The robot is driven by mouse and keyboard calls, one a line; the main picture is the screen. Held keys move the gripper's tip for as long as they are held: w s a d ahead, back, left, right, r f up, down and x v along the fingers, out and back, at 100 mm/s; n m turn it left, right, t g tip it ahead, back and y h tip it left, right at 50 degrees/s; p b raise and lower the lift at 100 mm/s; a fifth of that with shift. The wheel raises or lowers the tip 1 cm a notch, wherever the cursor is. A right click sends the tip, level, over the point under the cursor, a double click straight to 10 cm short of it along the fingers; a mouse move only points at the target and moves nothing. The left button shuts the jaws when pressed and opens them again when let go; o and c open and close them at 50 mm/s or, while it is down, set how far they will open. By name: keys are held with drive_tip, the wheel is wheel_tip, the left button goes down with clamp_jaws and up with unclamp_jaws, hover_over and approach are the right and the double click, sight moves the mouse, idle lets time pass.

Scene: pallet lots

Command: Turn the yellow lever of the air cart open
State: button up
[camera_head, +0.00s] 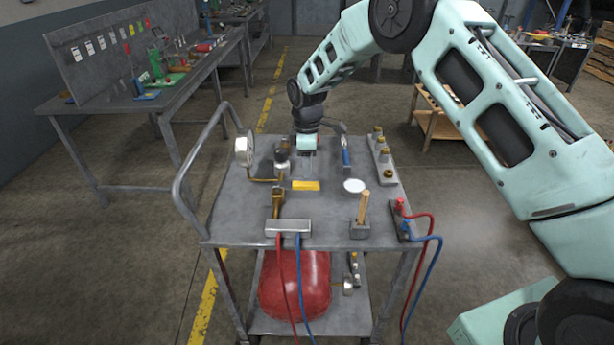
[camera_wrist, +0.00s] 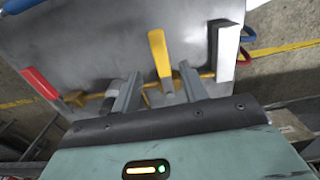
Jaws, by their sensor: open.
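The air cart (camera_head: 235,215) stands in the middle of the head view, with a grey metal top. The yellow lever (camera_head: 306,185) lies on the top among brass fittings, and it also shows in the wrist view (camera_wrist: 158,52) above a brass pipe. My gripper (camera_head: 307,165) reaches down over the cart just behind the lever in the head view. In the wrist view my gripper (camera_wrist: 160,72) is open, one finger to each side of the lever's lower part. I cannot tell whether either finger touches it.
A pressure gauge (camera_head: 244,150) and a bent handrail (camera_head: 185,180) stand at the cart's left. A blue-handled tool (camera_head: 346,157), a white disc (camera_head: 354,186) and a wooden-handled tool (camera_head: 363,207) are on its right. A red tank (camera_head: 295,285) sits below. Workbenches stand behind left.

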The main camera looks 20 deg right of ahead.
sight(307, 183)
drive_tip(key=shift+f+p, duration=0.6)
drive_tip(key=shift+f, duration=2.55)
clamp_jaws()
